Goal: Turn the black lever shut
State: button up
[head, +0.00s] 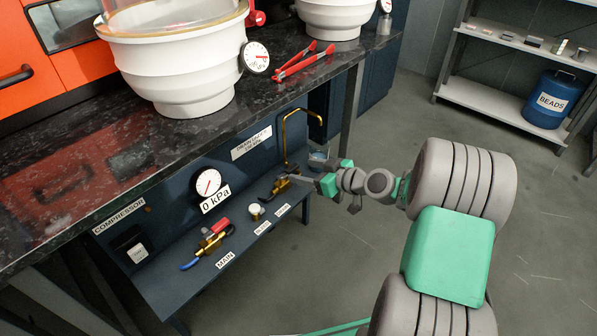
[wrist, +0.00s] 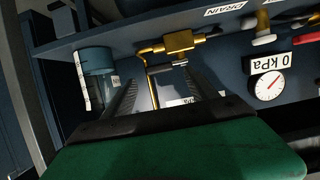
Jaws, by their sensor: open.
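The brass drain valve (head: 283,184) sits at the right end of the blue panel's shelf, below a bent brass pipe (head: 285,135). Its black lever is small and dark here, so I cannot make out its angle clearly. In the wrist view the brass valve body (wrist: 180,42) shows upside down beyond the fingers, with a short dark and grey piece under it. My gripper (head: 312,176) is just right of the valve in the head view. Its two fingers are apart in the wrist view (wrist: 163,88), with the brass pipe showing between them. I see nothing gripped.
A pressure gauge (head: 208,184) reads 0 kPa. The dark countertop (head: 150,150) overhangs above. Open floor (head: 390,130) lies to the right.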

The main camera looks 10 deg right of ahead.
aim_at(294, 168)
jog(key=x, duration=0.3)
jog(key=shift+w+a+f+b, duration=0.1)
jog(key=shift+w+a+b, duration=0.1)
jog(key=shift+b, duration=0.15)
jog(key=c, duration=1.4)
